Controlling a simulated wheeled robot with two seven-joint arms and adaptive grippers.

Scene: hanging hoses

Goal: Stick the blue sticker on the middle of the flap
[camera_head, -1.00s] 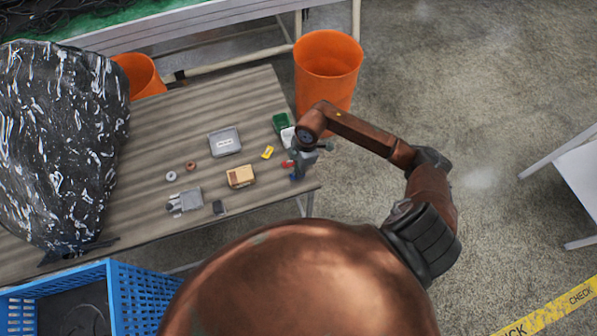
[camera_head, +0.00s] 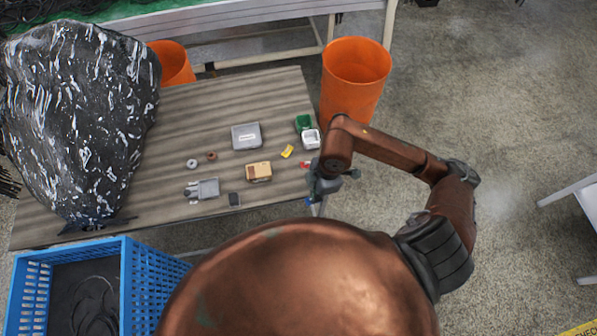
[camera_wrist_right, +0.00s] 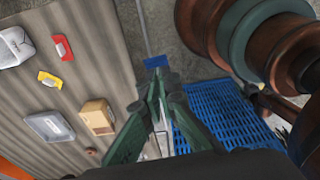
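The blue sticker (camera_wrist_right: 155,62) is at the fingertips of my right gripper (camera_wrist_right: 161,76), whose fingers come together on it. It also shows as a small blue patch in the head view (camera_head: 308,201), below the right gripper (camera_head: 318,187). The gripper is over the table's right end, apart from the box. A small tan cardboard box (camera_head: 258,172) with a lighter top panel lies on the table to the gripper's left; it also shows in the wrist view (camera_wrist_right: 97,117). I cannot tell the flap's exact outline. My left gripper is in neither view.
On the table (camera_head: 235,100) are a yellow sticker (camera_head: 287,151), a red sticker (camera_wrist_right: 62,47), a grey box (camera_head: 246,136), a green bin (camera_head: 303,123), a white bin (camera_head: 311,139) and a grey device (camera_head: 204,189). A large black wrapped bulk (camera_head: 80,110) fills the left. A blue crate (camera_head: 150,290) stands in front.

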